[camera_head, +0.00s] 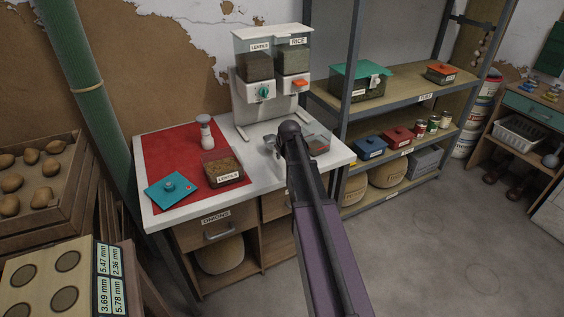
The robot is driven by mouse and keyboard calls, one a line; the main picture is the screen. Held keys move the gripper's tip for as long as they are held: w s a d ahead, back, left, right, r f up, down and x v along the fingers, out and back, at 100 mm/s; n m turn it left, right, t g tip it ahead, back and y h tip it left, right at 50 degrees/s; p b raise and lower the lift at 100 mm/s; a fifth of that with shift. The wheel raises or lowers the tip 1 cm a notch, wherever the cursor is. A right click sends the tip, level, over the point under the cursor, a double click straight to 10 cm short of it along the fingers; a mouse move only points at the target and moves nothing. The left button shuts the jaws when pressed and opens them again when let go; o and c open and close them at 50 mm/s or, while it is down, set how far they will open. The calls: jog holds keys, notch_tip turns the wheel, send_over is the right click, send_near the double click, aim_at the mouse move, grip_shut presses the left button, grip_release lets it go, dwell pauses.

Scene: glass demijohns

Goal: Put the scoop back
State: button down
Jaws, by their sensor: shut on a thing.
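My gripper (274,146) is over the right part of the white-topped counter, partly hidden by my own arm. It is shut on a small grey thing that seems to be the scoop; its shape is mostly hidden. An open clear bin labelled LENTILS (222,168) stands on the red mat, left of my gripper. A teal lid with a knob (170,187) lies in front of it to the left. A clear container (317,138) stands just right of my gripper, partly hidden by the arm.
A dispenser (270,75) labelled LENTILS and RICE stands behind my gripper. A white-and-grey shaker (204,131) stands on the red mat (155,150). A metal shelf (420,97) with boxes and cans is close on the right. A green pipe (80,85) rises at the left.

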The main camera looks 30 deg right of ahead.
aim_at(281, 164)
jog(key=shift+w+f+b, duration=0.15)
jog(key=shift+f+b, duration=1.6)
jog(key=shift+f, duration=0.1)
jog(key=shift+f, duration=0.15)
jog(key=c, duration=0.5)
grip_release()
jog(key=shift+r, duration=0.2)
jog(key=p+v, duration=0.2)
jog(key=v, duration=0.1)
jog(key=shift+p, duration=0.3)
jog(key=p+v, duration=0.8)
jog(key=v, duration=0.1)
